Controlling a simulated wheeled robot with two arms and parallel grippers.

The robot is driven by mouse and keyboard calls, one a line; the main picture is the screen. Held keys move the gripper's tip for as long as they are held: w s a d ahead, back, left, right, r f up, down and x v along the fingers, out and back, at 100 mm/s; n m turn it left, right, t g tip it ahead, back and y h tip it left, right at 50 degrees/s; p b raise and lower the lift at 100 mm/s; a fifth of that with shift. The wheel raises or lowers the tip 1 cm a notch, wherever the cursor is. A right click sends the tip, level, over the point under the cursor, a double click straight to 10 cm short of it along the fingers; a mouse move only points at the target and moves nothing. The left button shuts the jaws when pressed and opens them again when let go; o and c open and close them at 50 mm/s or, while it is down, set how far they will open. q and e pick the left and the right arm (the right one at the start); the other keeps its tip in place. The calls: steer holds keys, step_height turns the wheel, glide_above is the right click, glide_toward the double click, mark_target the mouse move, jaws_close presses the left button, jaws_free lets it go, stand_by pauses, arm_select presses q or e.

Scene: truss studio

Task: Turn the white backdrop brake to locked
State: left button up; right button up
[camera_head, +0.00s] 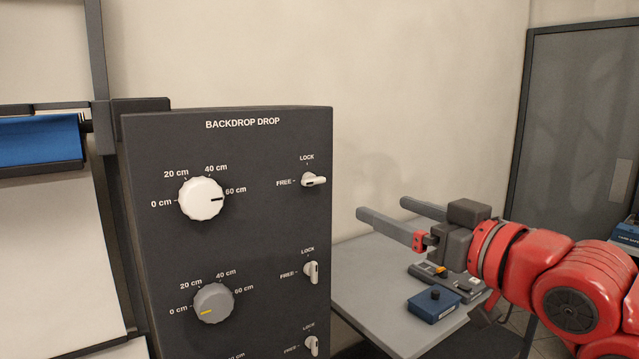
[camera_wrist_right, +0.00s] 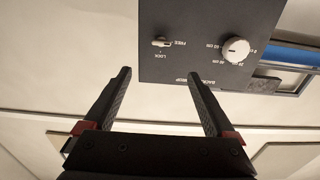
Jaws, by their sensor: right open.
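The dark control panel (camera_head: 265,220), headed BACKDROP DROP, stands at centre left in the head view. Its top row has a white dial (camera_head: 201,199), pointing near 60 cm, and a small white brake lever (camera_head: 314,180). That lever lies horizontal, in line with FREE at its left; LOCK is above it. The lever also shows in the wrist view (camera_wrist_right: 161,42), upside down, ahead of the fingers. My right gripper (camera_head: 383,208) is open and empty, to the right of the panel and apart from the lever; its fingers (camera_wrist_right: 160,74) show in the wrist view. My left gripper is not in view.
Below are a grey dial (camera_head: 214,303) and a second brake lever (camera_head: 311,272), upright toward LOCK; a third lever (camera_head: 311,346) is partly cut off. A grey table (camera_head: 365,285) with a blue box (camera_head: 433,306) stands under my right arm. A blue roll (camera_head: 40,140) hangs at left.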

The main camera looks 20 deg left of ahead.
steer(key=p, duration=0.4)
glide_toward(316, 183)
steer(key=x, duration=0.7)
steer(key=shift+w+a+r, duration=0.1)
steer(key=shift+a+r, duration=0.1)
steer(key=shift+a, duration=0.05)
steer(key=shift+w+a+f, duration=0.15)
steer(key=shift+w+a, duration=0.2)
steer(key=c, duration=1.4)
